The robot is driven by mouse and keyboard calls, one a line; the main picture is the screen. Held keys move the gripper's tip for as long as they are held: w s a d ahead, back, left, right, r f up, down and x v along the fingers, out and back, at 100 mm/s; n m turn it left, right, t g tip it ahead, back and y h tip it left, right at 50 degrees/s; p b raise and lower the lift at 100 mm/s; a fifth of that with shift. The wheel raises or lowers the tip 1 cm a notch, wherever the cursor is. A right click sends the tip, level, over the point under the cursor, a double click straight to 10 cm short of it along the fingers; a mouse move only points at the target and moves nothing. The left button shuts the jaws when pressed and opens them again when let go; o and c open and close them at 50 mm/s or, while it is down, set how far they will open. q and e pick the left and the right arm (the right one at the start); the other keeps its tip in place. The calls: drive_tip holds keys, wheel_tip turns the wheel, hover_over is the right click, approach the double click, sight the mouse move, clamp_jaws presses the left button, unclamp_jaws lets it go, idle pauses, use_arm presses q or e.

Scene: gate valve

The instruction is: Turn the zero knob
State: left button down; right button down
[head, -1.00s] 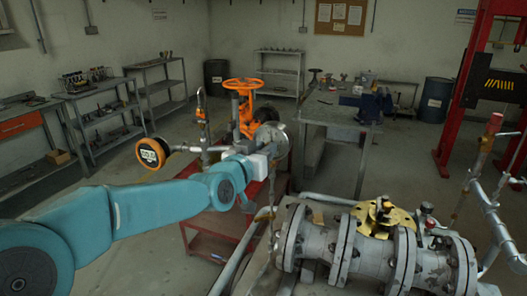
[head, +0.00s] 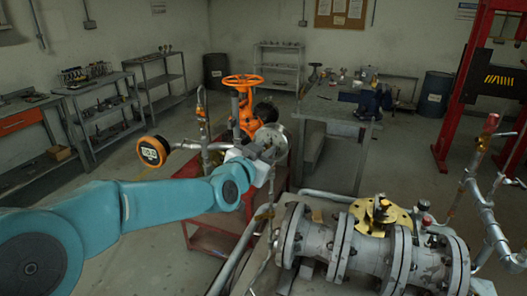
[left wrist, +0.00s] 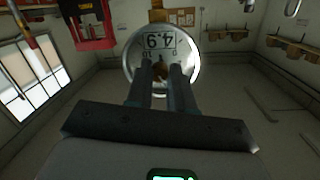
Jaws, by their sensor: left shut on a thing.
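A silver round gauge (head: 271,139) stands beside the orange valve in the head view. In the left wrist view its face (left wrist: 147,42) fills the top middle, with a digital readout upside down. The zero knob (left wrist: 160,73), small and brownish, sits low on that face between my fingertips. My left gripper (left wrist: 160,70) is shut on it, one finger on each side. In the head view my left gripper (head: 262,156) reaches the gauge from the left, and its fingertips are hard to make out. My right gripper is not in view.
An orange gate valve with a handwheel (head: 242,81) stands behind the gauge. A grey flanged pipe assembly (head: 375,245) fills the lower right. A red stand (head: 210,240) is below the valve.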

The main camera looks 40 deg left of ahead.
use_arm(q)
drive_tip(key=shift+d+f, duration=0.1)
drive_tip(key=shift+f, duration=0.15)
drive_tip(key=c, duration=1)
unclamp_jaws()
drive_tip(key=shift+r, duration=0.1)
drive_tip(key=b+v, duration=0.1)
drive_tip(key=v, duration=1.5)
drive_tip(key=shift+s+r, duration=0.15)
